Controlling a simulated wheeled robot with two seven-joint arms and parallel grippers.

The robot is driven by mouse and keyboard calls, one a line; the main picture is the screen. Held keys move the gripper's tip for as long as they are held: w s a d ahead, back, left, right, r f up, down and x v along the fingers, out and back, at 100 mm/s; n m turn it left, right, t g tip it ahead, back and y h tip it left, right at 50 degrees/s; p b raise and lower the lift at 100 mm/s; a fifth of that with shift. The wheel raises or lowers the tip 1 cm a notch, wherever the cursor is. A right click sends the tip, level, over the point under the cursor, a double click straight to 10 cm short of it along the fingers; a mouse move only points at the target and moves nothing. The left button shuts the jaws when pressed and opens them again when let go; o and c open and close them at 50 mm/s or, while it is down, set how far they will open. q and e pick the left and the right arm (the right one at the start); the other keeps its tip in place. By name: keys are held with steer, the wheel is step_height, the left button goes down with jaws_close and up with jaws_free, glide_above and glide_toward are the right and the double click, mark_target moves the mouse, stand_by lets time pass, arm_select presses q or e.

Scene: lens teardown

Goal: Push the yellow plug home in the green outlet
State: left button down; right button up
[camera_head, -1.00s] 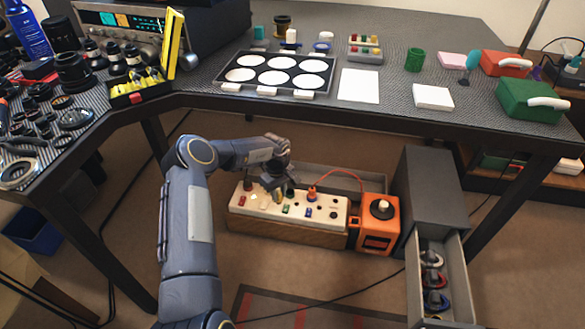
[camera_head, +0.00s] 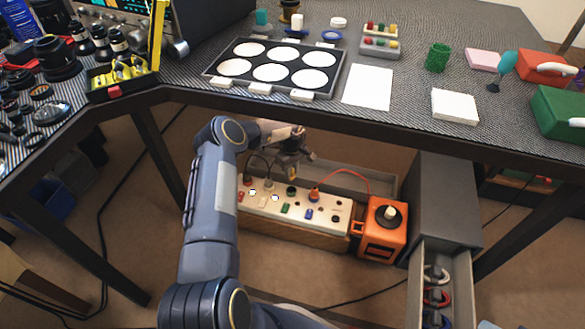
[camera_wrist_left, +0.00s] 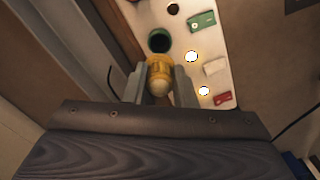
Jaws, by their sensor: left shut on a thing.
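In the left wrist view, the yellow plug (camera_wrist_left: 160,75) sits between the two fingers of my left gripper (camera_wrist_left: 160,86), which is shut on it. The green outlet (camera_wrist_left: 159,40) is a dark hole with a green rim just beyond the plug, and the plug's front end is close to its rim. The exact gap is hard to judge. In the head view, my left gripper (camera_head: 294,160) is above the white outlet strip (camera_head: 325,216), over the green outlet (camera_head: 291,191). My right gripper is out of view.
The strip has coloured switches and other plugs with cords, including one on a red cord (camera_head: 357,174). An orange box (camera_head: 383,228) stands at its right end, beside a grey cabinet (camera_head: 449,205) with an open drawer. The dark tabletop (camera_head: 400,118) overhangs behind.

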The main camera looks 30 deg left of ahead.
mark_target(292, 180)
arm_select(q)
steer(key=shift+f+b, duration=1.55)
steer(key=shift+f, duration=1.05)
steer(key=shift+f+b, duration=1.45)
steer(key=shift+f, duration=0.2)
steer(key=c, duration=1.1)
jaws_free()
steer(key=shift+r, duration=0.15)
step_height(292, 180, up, 8)
steer(key=p, duration=0.3)
steer(key=shift+f, duration=0.25)
